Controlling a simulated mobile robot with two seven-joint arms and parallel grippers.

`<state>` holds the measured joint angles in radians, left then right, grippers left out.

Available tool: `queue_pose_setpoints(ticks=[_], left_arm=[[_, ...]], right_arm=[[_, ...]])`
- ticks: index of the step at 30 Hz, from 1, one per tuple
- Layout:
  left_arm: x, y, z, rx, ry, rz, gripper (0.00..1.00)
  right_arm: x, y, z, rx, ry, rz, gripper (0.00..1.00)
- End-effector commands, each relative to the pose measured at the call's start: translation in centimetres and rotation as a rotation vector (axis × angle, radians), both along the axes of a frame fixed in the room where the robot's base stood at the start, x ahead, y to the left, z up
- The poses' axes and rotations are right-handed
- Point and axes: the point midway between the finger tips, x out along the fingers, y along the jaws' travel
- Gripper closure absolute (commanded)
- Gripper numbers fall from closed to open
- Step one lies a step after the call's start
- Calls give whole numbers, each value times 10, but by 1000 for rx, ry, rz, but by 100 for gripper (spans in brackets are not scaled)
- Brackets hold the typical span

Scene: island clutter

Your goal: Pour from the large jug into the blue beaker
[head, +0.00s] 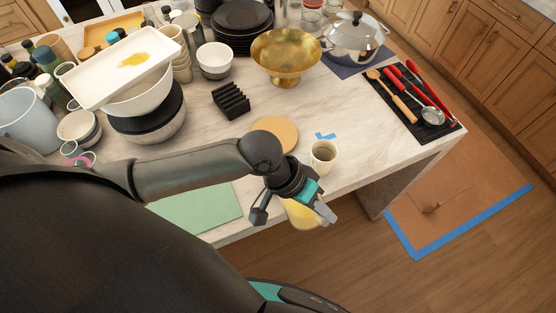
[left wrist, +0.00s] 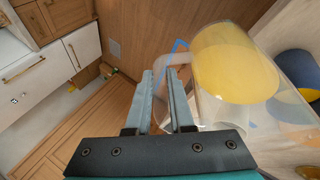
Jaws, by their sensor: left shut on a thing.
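My left gripper (head: 318,213) is beyond the table's front edge in the head view. It is shut on the large jug (head: 300,213), a clear vessel with yellow contents, mostly hidden behind the gripper. In the left wrist view the jug (left wrist: 235,65) is right of the fingers (left wrist: 167,100), its handle at their tips. How far it tilts is unclear. I cannot surely identify the blue beaker; a dark blue shape (left wrist: 296,70) at the right edge of the wrist view is cut off. My right gripper is not in view.
A green mat (head: 200,214) lies left. Stacked bowls (head: 150,122) and a pale blue bucket (head: 27,122) crowd the left. A gold bowl (head: 287,55) stands behind.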

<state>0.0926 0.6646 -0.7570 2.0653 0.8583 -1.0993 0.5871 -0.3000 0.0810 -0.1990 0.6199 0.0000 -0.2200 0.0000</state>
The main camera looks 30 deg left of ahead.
Motion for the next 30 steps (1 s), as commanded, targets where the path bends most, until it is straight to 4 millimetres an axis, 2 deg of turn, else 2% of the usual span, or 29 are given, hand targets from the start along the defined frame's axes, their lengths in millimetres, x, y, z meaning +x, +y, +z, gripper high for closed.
queue_pose_setpoints(ticks=[17, 30], left_arm=[[2, 2, 2, -25, 14, 2, 100], [7, 12, 12, -140, 82, 1, 100]], right_arm=[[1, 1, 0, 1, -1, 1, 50], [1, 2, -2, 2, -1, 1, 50]])
